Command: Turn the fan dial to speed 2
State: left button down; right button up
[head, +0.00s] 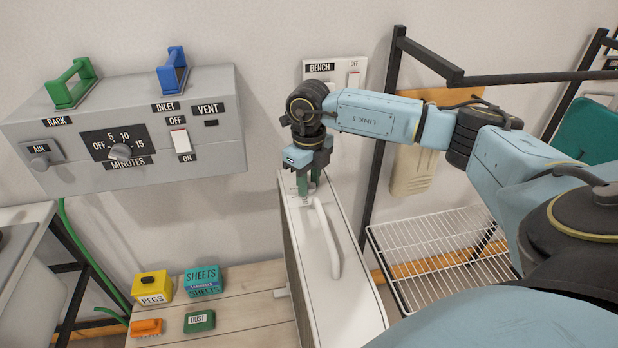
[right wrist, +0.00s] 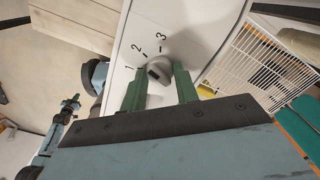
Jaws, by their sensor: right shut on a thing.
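The fan (head: 345,280) is a tall white box with a curved handle on its top, standing at centre in the head view. My right gripper (head: 304,190) points down at the far end of that top and covers the dial there. In the right wrist view, my right gripper (right wrist: 160,69) has a green finger on each side of the grey dial (right wrist: 158,64) and is shut on it. The numbers 1, 2 and 3 are printed around the dial. I cannot tell which number it points to. My left gripper (right wrist: 70,103) shows small at the left; its opening is unclear.
A grey control box (head: 200,100) with a minutes dial and switches hangs on the left wall. A bench switch plate (head: 335,66) is behind my right gripper. A low wooden bench (head: 250,320) holds several small boxes. A wire rack (head: 430,250) stands right of the fan.

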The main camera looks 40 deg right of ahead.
aim_at(309, 183)
jog(key=shift+w+r+m, duration=0.1)
jog(key=shift+m, duration=0.3)
jog(key=o, duration=1)
notch_tip(309, 183, up, 13)
jog(key=shift+r, duration=0.15)
dwell(0.5)
